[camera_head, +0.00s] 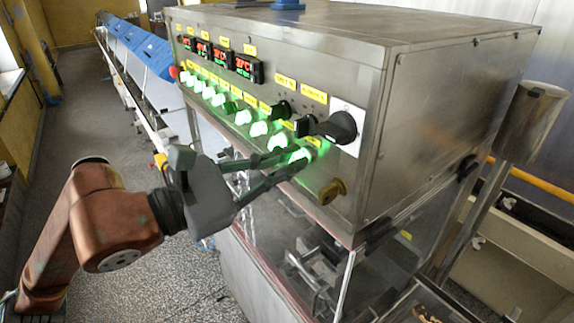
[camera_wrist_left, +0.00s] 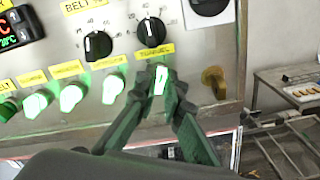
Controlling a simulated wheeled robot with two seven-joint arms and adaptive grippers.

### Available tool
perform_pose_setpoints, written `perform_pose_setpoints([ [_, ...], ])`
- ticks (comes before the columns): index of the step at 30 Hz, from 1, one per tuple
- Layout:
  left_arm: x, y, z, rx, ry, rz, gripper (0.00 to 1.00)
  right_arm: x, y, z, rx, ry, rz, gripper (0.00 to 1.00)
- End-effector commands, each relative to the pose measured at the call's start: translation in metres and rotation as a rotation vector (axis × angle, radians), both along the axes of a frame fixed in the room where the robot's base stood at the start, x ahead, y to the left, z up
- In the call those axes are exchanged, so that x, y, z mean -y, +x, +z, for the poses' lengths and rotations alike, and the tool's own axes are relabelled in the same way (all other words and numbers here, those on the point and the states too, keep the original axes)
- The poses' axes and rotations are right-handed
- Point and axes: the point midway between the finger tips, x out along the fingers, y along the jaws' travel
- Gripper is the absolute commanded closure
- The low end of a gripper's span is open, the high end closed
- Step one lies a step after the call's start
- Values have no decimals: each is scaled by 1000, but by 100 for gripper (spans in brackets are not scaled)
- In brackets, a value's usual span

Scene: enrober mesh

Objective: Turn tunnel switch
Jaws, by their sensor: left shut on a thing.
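The tunnel switch (camera_wrist_left: 160,80) is a glowing green knob under the yellow label reading TUNNEL (camera_wrist_left: 154,52). In the head view it glows at the right end of the row of green switches (camera_head: 300,156). My left gripper (camera_head: 298,160) reaches the panel from the left, its fingers on either side of this switch. In the left wrist view the fingertips (camera_wrist_left: 161,84) are shut on the switch, one on each side, and hide part of its edges. The right gripper is not in view.
More lit green switches (camera_wrist_left: 71,97) stand in a row to the left. Black dials (camera_wrist_left: 150,31) sit above, and a brass latch (camera_head: 332,191) lies lower right. A large black knob (camera_head: 340,127) sticks out above right. Free floor (camera_head: 150,290) lies below the arm.

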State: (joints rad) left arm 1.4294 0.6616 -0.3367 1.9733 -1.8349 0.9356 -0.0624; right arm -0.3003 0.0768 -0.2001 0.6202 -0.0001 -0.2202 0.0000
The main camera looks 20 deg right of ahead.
Motion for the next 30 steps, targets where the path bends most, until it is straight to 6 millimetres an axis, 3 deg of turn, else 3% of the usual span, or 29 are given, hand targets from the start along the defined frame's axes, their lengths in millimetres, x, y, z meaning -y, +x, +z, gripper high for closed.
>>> perform_pose_setpoints([
  [20, 0, 0, -1, 56, 22, 1, 100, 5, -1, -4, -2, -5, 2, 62],
  [21, 0, 0, -1, 56, 22, 1, 89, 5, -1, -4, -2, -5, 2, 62],
  [27, 0, 0, -1, 55, 21, 0, 75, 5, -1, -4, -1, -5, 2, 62],
  [30, 0, 0, -1, 54, 21, 0, 74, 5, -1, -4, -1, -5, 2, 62],
])
